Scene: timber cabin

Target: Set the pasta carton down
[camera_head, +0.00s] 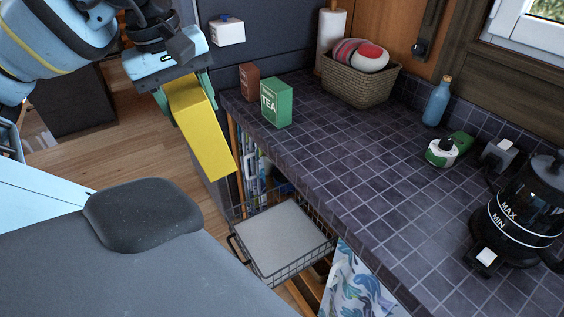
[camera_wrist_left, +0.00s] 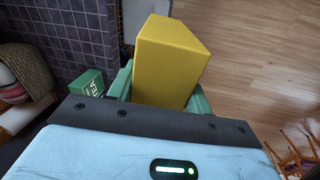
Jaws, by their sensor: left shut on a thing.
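The pasta carton appears as a plain yellow box (camera_head: 203,132), with no label readable. My left gripper (camera_head: 187,98) is shut on its upper end, and the carton hangs tilted from the green fingers. It is held in the air over the wood floor, left of the tiled counter's edge. In the left wrist view the yellow carton (camera_wrist_left: 172,60) stands out between the fingers of the left gripper (camera_wrist_left: 165,95). The tiled counter (camera_head: 345,145) is to the right of the carton and apart from it. My right gripper is not in view.
The middle tiles are clear. A wire basket (camera_head: 284,240) juts out below.

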